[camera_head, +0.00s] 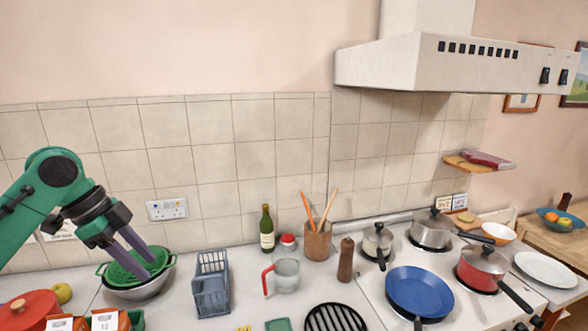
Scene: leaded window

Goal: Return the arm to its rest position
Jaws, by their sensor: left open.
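My left arm comes in from the left, and its gripper (141,257) points down and to the right. Its two grey fingers are apart with nothing seen between them. The fingers are in front of a green colander (122,272) that sits in a metal bowl (150,289) on the counter. I cannot tell whether the fingertips touch the colander. My right gripper is not in view.
A blue-grey rack (211,285), a red-handled jug (286,275), a bottle (267,229) and a utensil pot (318,241) stand on the counter. A hob with a blue pan (420,289) and several pots is at right, under a hood (440,65).

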